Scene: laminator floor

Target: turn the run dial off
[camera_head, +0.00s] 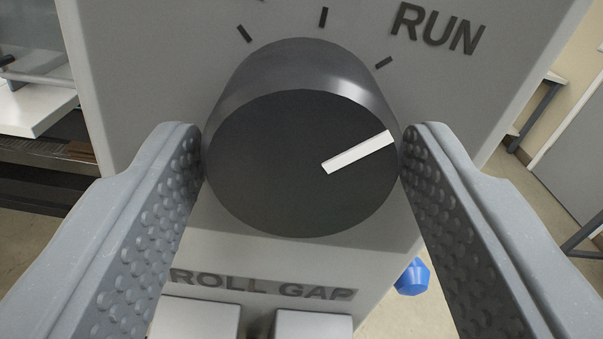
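The run dial (290,180) is a large dark round knob on a grey panel. Its white pointer line (358,152) points up and to the right, toward the tick nearest the word RUN (437,29). My gripper (302,150) has one finger on each side of the knob. Both fingertips sit against or very close to its sides, and the knob fills the space between them. The fingers look closed onto the knob; the exact contact is hard to see.
Below the dial is the label ROLL GAP (262,285), with two pale blocks (313,322) under it. A blue knob (412,278) sticks out at the panel's lower right. A white-topped bench stands at the left, and a grey door or cabinet (577,150) at the right.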

